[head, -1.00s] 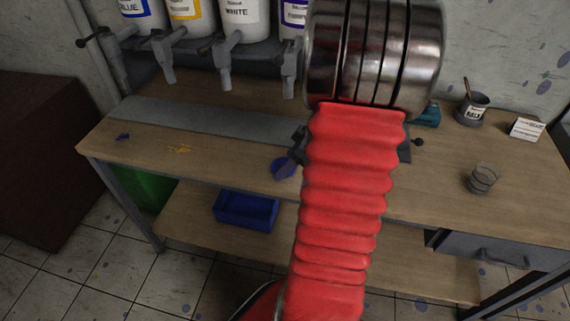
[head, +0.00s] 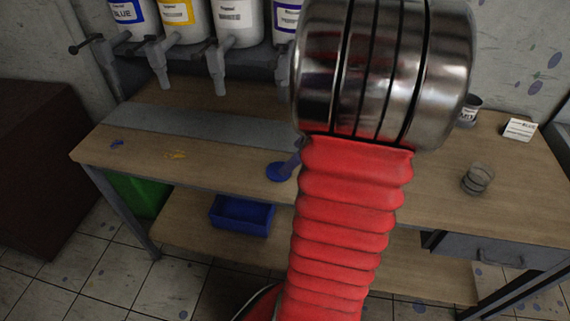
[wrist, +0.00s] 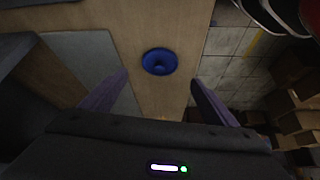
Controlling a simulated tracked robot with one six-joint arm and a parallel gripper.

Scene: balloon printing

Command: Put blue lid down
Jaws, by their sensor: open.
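The blue lid (head: 278,172) lies flat on the wooden workbench near its front edge, just left of my red arm in the head view. In the wrist view the round lid (wrist: 159,62) sits ahead of and between the two fingers, apart from both. My gripper (wrist: 158,84) is open and empty, with its fingers spread wide. In the head view my arm hides most of the gripper; only a purplish finger shows beside the lid.
The workbench (head: 225,160) has a grey strip (head: 190,122) and paint stains at left. Paint dispensers (head: 180,22) hang above the back. A glass cup (head: 477,180), a white card box (head: 519,129) and a dark can (head: 470,110) stand at right. A blue bin (head: 241,215) sits on the lower shelf.

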